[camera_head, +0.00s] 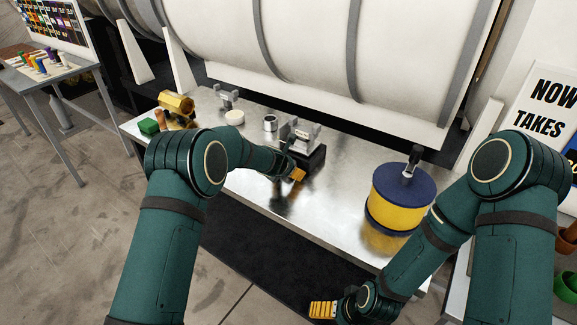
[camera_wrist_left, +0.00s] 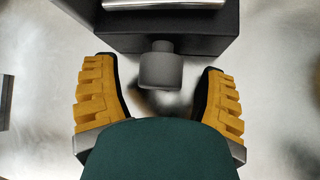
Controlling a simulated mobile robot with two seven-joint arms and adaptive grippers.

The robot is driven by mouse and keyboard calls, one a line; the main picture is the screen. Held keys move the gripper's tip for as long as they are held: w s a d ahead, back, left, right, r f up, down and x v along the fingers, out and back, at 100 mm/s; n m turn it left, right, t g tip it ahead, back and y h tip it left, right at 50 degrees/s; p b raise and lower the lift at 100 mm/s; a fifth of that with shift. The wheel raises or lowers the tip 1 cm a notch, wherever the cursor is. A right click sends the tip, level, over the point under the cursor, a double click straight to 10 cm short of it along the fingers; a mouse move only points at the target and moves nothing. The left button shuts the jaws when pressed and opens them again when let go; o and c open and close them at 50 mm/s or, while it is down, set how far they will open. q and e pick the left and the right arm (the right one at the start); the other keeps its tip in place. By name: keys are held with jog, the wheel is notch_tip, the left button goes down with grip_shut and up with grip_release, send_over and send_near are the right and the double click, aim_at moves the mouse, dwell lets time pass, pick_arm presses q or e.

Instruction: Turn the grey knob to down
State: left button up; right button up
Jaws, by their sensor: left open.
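The grey knob (camera_wrist_left: 161,68) sticks out from the front face of a dark block (camera_wrist_left: 190,42) in the left wrist view. My left gripper (camera_wrist_left: 157,80) is open, with one yellow-padded finger on each side of the knob and visible gaps between. In the head view the left gripper (camera_head: 292,168) is at the near side of the dark block (camera_head: 313,160), and the knob is hidden there. My right gripper (camera_head: 330,307) is low in front of the table, away from the block; its finger opening is not clear.
A large white drum (camera_head: 310,45) lies behind.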

pick_arm(q)
jog(key=c, duration=1.2)
jog(key=n+g+h+p, duration=0.1)
jog(key=h+p, duration=0.1)
jog(key=p, duration=0.3)
jog(key=shift+r, duration=0.2)
jog(key=shift+f+n+g+h+p, duration=0.15)
jog(key=shift+n+g+h+p, duration=0.2)
jog(key=shift+p, duration=0.4)
jog(key=o, duration=1.2)
jog(key=shift+w, duration=0.1)
jog(key=shift+a, duration=0.1)
